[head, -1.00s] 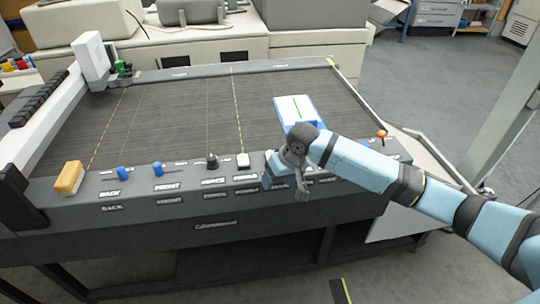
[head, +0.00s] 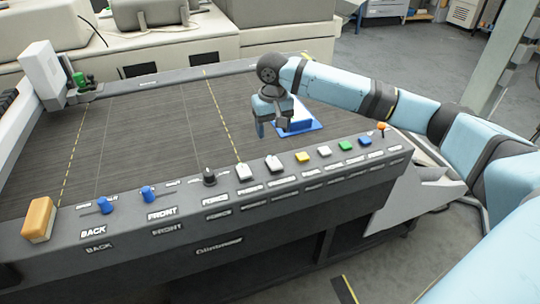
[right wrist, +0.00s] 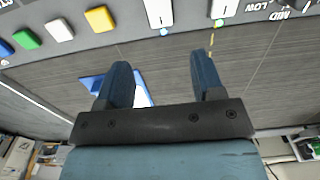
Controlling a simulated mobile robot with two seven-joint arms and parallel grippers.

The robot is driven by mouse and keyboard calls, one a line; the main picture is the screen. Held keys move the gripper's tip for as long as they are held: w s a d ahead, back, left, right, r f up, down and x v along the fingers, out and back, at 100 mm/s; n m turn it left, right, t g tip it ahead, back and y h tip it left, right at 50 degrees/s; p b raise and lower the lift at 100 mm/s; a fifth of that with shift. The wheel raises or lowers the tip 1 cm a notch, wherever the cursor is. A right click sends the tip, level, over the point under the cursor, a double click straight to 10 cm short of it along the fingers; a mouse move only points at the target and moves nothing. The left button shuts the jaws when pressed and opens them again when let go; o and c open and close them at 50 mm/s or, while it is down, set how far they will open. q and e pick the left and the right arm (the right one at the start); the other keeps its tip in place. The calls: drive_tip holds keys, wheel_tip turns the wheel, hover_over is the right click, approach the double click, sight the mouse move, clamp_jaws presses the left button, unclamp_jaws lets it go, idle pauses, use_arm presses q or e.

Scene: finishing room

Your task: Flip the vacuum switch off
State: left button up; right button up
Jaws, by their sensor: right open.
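Two white rocker switches stand side by side on the sloped front panel, the left one (head: 245,172) and the right one (head: 274,163). I cannot read which label marks vacuum. In the right wrist view they show upside down at the top, as one rocker (right wrist: 159,13) and another (right wrist: 224,8), each with a small pale light beside it. My right gripper (head: 270,126) is open and empty above the table bed, behind the rockers and apart from them. Its fingers (right wrist: 160,66) point toward the panel in the right wrist view. My left gripper is out of view.
Yellow (head: 302,157), white, green (head: 346,146) and blue (head: 365,141) buttons run right of the rockers. A black knob (head: 209,177), blue sliders and an orange block (head: 39,219) lie left. An orange-tipped toggle (head: 382,128) stands far right. A blue-edged pad (head: 304,124) lies behind the gripper.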

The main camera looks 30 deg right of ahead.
sight(272, 159)
wheel_tip(272, 159, down, 10)
drive_tip(key=shift+f, duration=0.1)
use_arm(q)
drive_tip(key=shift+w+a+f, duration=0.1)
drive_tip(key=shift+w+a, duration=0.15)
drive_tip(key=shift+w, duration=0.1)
